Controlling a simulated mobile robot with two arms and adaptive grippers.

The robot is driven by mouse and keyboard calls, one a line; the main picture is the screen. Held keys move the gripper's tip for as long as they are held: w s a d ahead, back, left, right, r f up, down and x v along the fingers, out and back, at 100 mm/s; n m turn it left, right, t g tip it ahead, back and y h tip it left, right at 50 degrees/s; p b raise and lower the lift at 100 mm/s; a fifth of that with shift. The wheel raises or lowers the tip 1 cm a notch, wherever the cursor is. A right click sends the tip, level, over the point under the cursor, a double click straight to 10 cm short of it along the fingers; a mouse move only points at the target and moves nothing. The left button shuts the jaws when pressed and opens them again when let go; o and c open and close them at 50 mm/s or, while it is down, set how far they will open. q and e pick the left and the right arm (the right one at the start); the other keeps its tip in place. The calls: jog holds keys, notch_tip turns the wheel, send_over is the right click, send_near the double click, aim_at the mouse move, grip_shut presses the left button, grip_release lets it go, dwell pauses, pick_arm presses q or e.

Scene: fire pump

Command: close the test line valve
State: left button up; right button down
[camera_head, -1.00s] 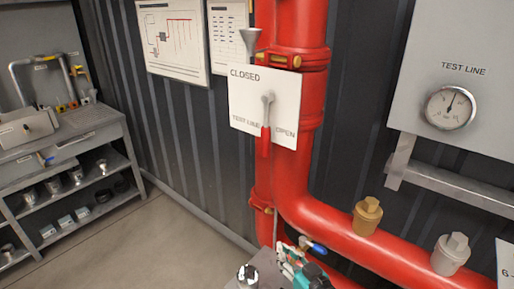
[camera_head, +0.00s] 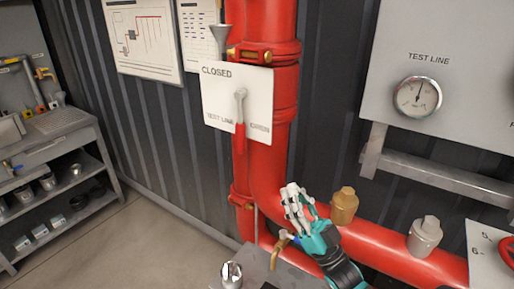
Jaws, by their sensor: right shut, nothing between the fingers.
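The test line valve has a white plate (camera_head: 262,98) mounted on the red vertical pipe. Its lever (camera_head: 240,128) has a grey pivot at the top and a red handle that hangs nearly straight down. "CLOSED" stands at the plate's upper left; "TEST LINE" and "OPEN" flank the handle low down. My right gripper (camera_head: 293,195), with pale fingers and a teal body, is shut and empty. It shows below and right of the lever, apart from it, in front of the red pipe. My left gripper is not in view.
A test line gauge (camera_head: 418,96) is on the grey panel at the right. A brass cap (camera_head: 344,206) and a grey cap (camera_head: 425,236) stand on the lower red pipe (camera_head: 385,246). A shelf unit (camera_head: 65,175) is at the left. The floor (camera_head: 140,240) between is clear.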

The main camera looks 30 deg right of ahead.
jog(key=p, duration=0.4)
send_near(240, 125)
notch_tip(240, 125, up, 3)
jog(key=s+d, duration=0.1)
jog(key=s, duration=0.1)
jog(key=w, duration=0.1)
jog(key=w+p, duration=0.1)
jog(key=w, duration=0.3)
jog(key=shift+a+f+p, duration=0.25)
jog(key=shift+p, duration=0.15)
